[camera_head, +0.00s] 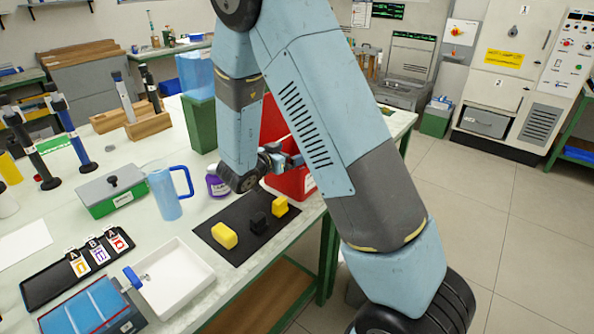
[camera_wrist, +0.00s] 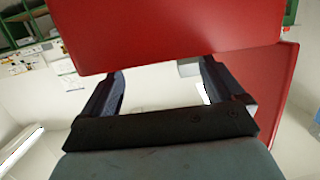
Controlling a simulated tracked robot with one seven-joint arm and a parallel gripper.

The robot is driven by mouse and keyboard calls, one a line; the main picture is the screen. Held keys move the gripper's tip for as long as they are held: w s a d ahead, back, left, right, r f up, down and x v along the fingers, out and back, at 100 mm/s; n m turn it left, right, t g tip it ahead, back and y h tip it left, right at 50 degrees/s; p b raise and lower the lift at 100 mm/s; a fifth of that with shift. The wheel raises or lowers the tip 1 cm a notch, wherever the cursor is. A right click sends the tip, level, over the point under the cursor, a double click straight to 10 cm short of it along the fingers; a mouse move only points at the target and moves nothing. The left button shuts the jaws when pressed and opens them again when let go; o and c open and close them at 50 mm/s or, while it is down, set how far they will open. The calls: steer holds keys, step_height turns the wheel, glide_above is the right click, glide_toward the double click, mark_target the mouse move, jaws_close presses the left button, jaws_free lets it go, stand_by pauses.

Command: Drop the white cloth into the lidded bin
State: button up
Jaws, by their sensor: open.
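The red bin (camera_head: 292,184) stands on the right part of the bench, behind the dark mat. A raised red panel (camera_head: 271,118), which looks like its lid, shows behind my arm. My gripper (camera_head: 286,160) is at the bin, partly hidden by my arm. In the wrist view my gripper (camera_wrist: 162,72) is open, with two dark fingers apart. Large red surfaces (camera_wrist: 175,35) fill the view beyond the fingers. I cannot make out the white cloth with certainty in either view. The bin's inside is hidden.
The black mat (camera_head: 232,250) holds yellow and black blocks. A blue jug (camera_head: 163,193), a purple-labelled bottle (camera_head: 216,181) and a green lidded box (camera_head: 112,192) stand left of it. A white tray (camera_head: 190,290) is in front. A flat white sheet (camera_head: 24,243) lies at far left.

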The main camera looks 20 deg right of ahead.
steer(key=v, duration=0.8)
steer(key=shift+a, duration=0.15)
steer(key=w+r+n+t+y, duration=0.2)
steer(key=w+r+y, duration=0.3)
steer(key=r+y, duration=0.25)
steer(key=s+r+n+y, duration=0.4)
steer(key=s+r+y, duration=0.25)
steer(key=r, duration=0.35)
steer(key=s+d+r+n+g, duration=0.1)
steer(key=s+d, duration=0.3)
steer(key=s, duration=0.4)
steer(key=s+d+r+n+g+h, duration=0.1)
steer(key=s+d+g, duration=0.2)
steer(key=s, duration=0.6)
steer(key=s+d+r+n+g, duration=0.1)
steer(key=s+d+n+g, duration=0.1)
steer(key=s+d, duration=0.3)
steer(key=s, duration=0.4)
steer(key=shift+h, duration=0.4)
